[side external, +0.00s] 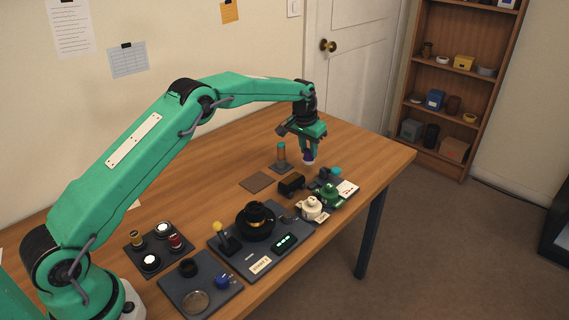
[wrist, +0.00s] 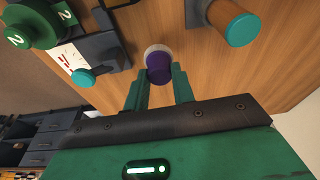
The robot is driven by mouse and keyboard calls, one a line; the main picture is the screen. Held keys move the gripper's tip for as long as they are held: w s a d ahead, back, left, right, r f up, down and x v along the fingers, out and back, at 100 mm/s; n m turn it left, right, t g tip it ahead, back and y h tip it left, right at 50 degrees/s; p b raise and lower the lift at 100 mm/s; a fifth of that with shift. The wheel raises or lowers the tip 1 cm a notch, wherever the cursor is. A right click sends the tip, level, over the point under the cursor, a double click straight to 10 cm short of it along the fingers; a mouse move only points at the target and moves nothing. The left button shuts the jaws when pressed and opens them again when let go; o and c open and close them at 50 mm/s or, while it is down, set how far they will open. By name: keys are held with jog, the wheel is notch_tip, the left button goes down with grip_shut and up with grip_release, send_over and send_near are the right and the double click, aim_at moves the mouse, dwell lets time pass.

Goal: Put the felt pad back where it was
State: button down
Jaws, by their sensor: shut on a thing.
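My gripper (side external: 308,155) is over the far right part of the table, pointing down. In the wrist view its two green fingers (wrist: 158,88) are shut on a short purple cylinder (wrist: 158,70) with a pale round end. In the side view the held piece (side external: 309,160) shows small, white and purple, apparently above the tabletop. I cannot tell whether it is the felt pad. A flat brown square pad (side external: 258,181) lies on the table left of the gripper. Nothing visible rests on it.
A teal-topped brown post (side external: 281,154) stands left of my gripper and shows in the wrist view (wrist: 238,25). A black block (side external: 292,184), a green numbered part (side external: 329,195) and a white card (side external: 347,189) sit nearby. Dark trays (side external: 195,283) fill the front; the table behind is clear.

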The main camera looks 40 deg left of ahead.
aim_at(307, 151)
jog(key=shift+s+x, duration=0.2)
jog(key=shift+x, duration=0.65)
jog(key=shift+s+x, duration=0.15)
jog(key=shift+x, duration=0.7)
jog(key=shift+f, duration=0.25)
jog(key=c, duration=1.2)
grip_release()
jog(key=shift+o, duration=0.2)
jog(key=v, duration=1.2)
jog(key=shift+r, duration=0.2)
